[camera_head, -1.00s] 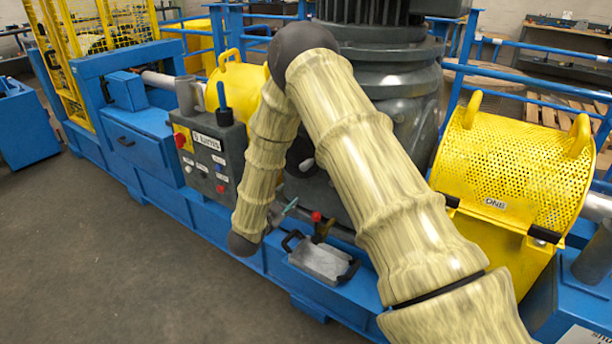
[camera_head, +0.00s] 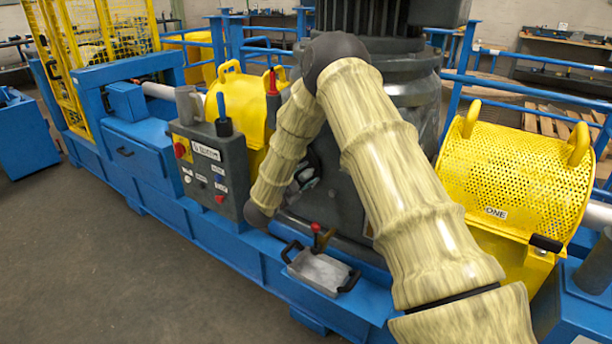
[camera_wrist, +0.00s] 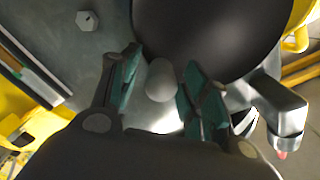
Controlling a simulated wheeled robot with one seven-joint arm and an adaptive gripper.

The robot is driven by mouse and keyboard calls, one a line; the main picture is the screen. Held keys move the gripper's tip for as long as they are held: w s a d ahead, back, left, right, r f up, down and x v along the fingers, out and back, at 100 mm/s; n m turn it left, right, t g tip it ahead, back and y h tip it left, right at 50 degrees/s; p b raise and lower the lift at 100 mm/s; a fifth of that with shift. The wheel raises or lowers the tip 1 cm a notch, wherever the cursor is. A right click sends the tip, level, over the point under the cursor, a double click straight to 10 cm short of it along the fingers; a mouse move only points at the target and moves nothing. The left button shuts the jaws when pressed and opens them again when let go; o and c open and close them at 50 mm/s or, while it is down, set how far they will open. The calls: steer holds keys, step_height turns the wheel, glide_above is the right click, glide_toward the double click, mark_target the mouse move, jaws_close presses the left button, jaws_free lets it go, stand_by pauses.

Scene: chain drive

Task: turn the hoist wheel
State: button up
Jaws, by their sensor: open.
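My gripper (camera_wrist: 160,88) is open in the wrist view, with its green-lined fingers spread. A rounded grey knob (camera_wrist: 160,78) shows between the fingertips. I cannot tell whether a finger touches it. Beside it a large dark round body (camera_wrist: 210,35) fills the top middle; whether this is the hoist wheel is unclear. In the head view my arm covers most of this area, and no wheel can be clearly made out. My gripper there is mostly hidden, near the foot of the big dark motor housing (camera_head: 398,110).
A grey control box (camera_head: 212,165) with buttons stands left of my arm. A red-knobbed lever (camera_head: 316,229) and a grey tray (camera_head: 320,272) with dark handles sit on the blue frame (camera_head: 228,245). A yellow perforated guard (camera_head: 515,175) stands right. The floor (camera_head: 90,260) in front is clear.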

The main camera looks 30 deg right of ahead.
steer(key=shift+w+d, duration=0.25)
steer(key=shift+d, duration=0.35)
jaws_close()
steer(key=shift+a+f, duration=0.1)
steer(key=shift+f, duration=0.05)
